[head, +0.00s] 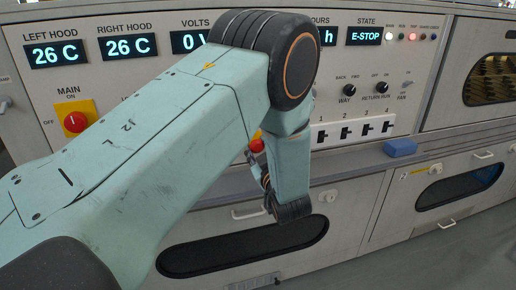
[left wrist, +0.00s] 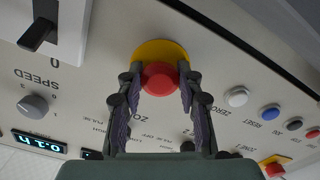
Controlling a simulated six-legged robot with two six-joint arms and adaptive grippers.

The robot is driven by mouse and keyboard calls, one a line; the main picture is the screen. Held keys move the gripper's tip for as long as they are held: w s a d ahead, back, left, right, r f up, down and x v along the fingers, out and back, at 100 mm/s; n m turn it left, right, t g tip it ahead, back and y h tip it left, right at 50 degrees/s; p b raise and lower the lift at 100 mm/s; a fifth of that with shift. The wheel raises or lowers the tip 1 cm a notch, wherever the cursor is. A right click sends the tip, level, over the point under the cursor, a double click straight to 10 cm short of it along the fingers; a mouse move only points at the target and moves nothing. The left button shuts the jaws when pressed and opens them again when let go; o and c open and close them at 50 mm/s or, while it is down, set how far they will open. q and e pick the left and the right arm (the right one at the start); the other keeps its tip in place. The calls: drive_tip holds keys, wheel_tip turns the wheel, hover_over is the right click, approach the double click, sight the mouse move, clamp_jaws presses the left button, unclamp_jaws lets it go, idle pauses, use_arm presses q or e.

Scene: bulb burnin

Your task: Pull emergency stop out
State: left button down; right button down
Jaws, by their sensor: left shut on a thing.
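The emergency stop is a red mushroom button (left wrist: 160,77) on a round yellow plate (left wrist: 160,51), centred in the left wrist view. My left gripper (left wrist: 160,73) has one finger on each side of the red head and is shut on it. In the head view, a red part of the button (head: 257,143) shows beside my left forearm, which hides most of it and much of the gripper. The state display (head: 366,36) reads E-STOP. My right gripper is in neither view.
A red main switch (head: 75,121) on a yellow plate sits at the panel's left. Numbered switches (head: 355,130) and a blue block (head: 400,147) lie to the right. In the wrist view, a speed knob (left wrist: 33,106) and a white button (left wrist: 238,97) flank the gripper.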

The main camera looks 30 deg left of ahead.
use_arm(q)
drive_tip(key=shift+s+d+p, duration=0.3)
drive_tip(key=shift+s+d, duration=0.05)
drive_tip(key=shift+d, duration=0.05)
drive_tip(key=shift+f, duration=0.15)
drive_tip(key=c, duration=1.2)
unclamp_jaws()
drive_tip(key=shift+o, duration=1.4)
drive_tip(key=shift+s+d+r, duration=0.1)
drive_tip(key=shift+d+r, duration=0.05)
drive_tip(key=shift+r, duration=0.05)
drive_tip(key=shift+o, duration=0.5)
drive_tip(key=shift+f, duration=0.15)
